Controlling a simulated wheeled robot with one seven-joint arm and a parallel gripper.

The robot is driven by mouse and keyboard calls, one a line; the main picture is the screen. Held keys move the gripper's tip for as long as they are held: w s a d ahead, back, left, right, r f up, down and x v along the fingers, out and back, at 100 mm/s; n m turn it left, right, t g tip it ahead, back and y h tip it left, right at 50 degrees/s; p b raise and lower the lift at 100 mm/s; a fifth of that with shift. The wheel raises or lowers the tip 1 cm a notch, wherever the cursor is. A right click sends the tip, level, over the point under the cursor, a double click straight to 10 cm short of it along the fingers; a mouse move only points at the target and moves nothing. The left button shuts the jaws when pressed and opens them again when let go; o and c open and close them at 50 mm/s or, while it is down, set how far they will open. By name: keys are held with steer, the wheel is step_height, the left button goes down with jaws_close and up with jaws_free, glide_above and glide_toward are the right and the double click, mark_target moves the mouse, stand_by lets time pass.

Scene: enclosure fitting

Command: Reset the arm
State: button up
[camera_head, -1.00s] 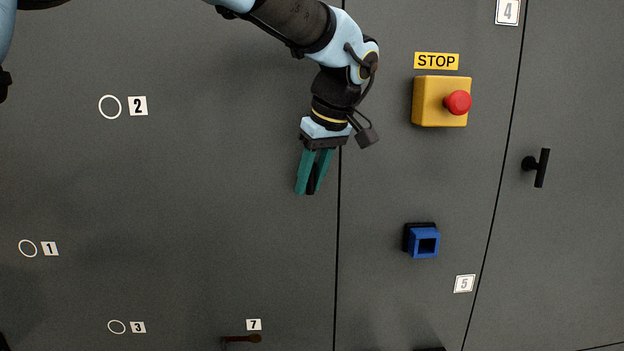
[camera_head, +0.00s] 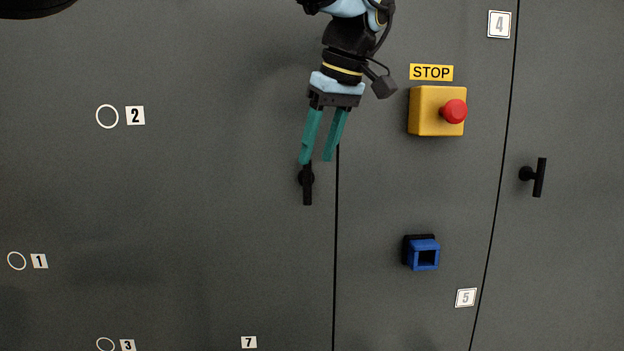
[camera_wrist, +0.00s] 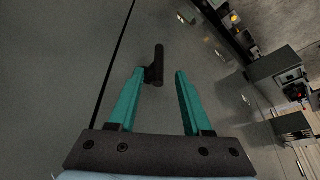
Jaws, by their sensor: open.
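My gripper (camera_head: 316,162) has two teal fingers and is open and empty, pointing down in front of the grey enclosure door. A black T-shaped handle (camera_head: 307,188) is on the left door, just below the left fingertip in the head view. In the wrist view the same handle (camera_wrist: 156,65) lies beyond the fingers, near the left fingertip. I cannot tell whether the finger touches it. Part of my arm is cut off at the top of the head view.
A yellow stop box (camera_head: 424,119) with a red button (camera_head: 454,111) is right of my gripper. Below it is a blue square socket (camera_head: 425,255). Another black handle (camera_head: 539,177) is on the right door. The left door (camera_head: 200,220) is clear around markers 1, 2 and 3.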

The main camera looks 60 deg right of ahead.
steer(key=shift+v, duration=1.05)
